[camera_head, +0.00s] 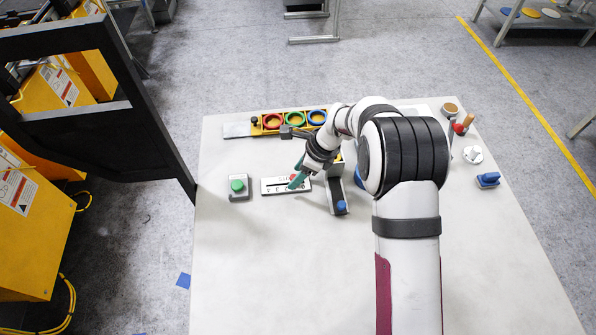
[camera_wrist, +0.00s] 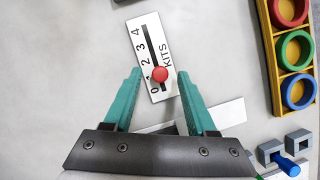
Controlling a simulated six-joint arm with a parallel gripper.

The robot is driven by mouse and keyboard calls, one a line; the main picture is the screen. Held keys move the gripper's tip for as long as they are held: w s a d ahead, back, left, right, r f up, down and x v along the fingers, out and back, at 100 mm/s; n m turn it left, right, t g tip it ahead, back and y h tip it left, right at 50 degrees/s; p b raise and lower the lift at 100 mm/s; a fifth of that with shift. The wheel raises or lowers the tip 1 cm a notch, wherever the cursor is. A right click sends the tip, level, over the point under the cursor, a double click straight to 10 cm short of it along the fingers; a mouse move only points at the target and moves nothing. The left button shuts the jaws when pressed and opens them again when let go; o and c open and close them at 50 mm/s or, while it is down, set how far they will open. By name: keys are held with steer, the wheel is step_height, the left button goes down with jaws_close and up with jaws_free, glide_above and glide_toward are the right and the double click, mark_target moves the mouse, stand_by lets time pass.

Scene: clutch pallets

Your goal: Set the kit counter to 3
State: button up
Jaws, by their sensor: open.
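The kit counter is a white plate (camera_wrist: 163,38) with a dark slot, the numbers 0 to 4 and the word KITS. It also shows in the head view (camera_head: 270,186). Its round red knob (camera_wrist: 159,76) sits low in the slot, beside the 1 as seen from the wrist. My gripper (camera_wrist: 159,72) is open, with one teal fingertip on each side of the knob and visible gaps to it. In the head view my gripper (camera_head: 298,180) is over the plate's right part. I cannot tell how far the fingertips are above the plate.
A grey box with a green button (camera_head: 238,186) stands left of the counter. A yellow tray (camera_head: 258,131) with red, green and blue rings lies behind it. A grey fixture with a blue peg (camera_head: 341,205) stands close to the right. The table's front left is clear.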

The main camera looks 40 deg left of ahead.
steer(key=shift+f, duration=0.1)
jaws_close()
stand_by(1.4)
